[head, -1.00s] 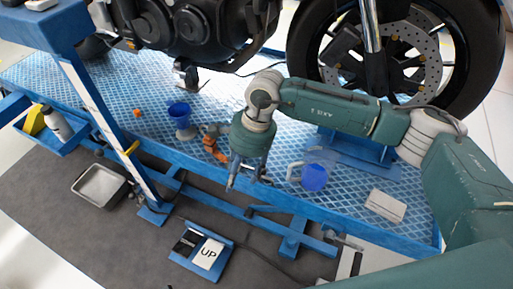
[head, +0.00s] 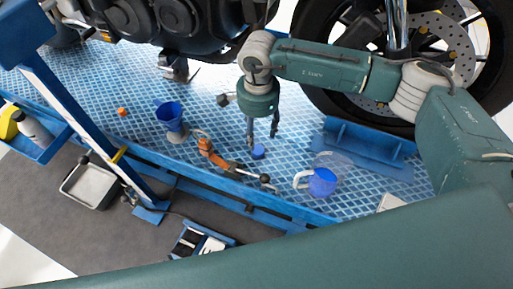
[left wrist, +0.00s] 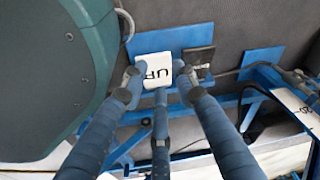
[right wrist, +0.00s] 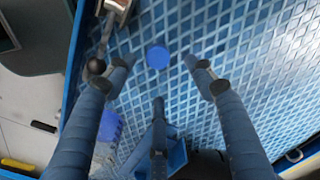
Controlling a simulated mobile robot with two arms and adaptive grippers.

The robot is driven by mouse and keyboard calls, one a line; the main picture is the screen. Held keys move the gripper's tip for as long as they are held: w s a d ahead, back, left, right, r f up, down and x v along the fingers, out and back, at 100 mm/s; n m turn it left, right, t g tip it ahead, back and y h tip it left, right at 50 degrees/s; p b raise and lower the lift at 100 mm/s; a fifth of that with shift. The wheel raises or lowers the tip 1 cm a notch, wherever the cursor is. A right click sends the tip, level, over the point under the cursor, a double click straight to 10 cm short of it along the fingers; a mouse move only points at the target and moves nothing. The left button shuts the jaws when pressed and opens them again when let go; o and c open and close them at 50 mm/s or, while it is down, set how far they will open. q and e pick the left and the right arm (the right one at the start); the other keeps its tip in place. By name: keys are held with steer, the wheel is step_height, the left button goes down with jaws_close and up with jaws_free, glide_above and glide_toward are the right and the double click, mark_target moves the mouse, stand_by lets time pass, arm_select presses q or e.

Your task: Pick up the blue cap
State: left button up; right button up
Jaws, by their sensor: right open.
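The blue cap (head: 258,152) is a small round blue piece lying on the blue patterned lift platform (head: 225,125). It also shows in the right wrist view (right wrist: 158,56), between and just beyond the fingertips. My right gripper (head: 262,138) points down over the platform, open and empty, with its fingertips close to the cap on its far side in the head view. I cannot tell how high the tips are above the platform. My left gripper (left wrist: 159,72) shows only in the left wrist view, open and empty, over the floor area with a white "UP" plate (left wrist: 154,66).
An orange tool (head: 207,150) lies left of the cap. A clear jug with blue contents (head: 322,180) stands to the right. A blue funnel (head: 168,112) and a small orange piece (head: 122,112) are farther left. The motorcycle wheel (head: 350,105) rises behind.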

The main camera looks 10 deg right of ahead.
mark_target(258, 149)
steer(key=shift+s+d+f, duration=0.1)
steer(key=shift+s+f, duration=0.1)
steer(key=shift+f, duration=0.6)
steer(key=shift+w+f, duration=0.1)
steer(key=shift+f, duration=0.6)
step_height(258, 149, down, 5)
steer(key=shift+r, duration=0.2)
steer(key=c, duration=1)
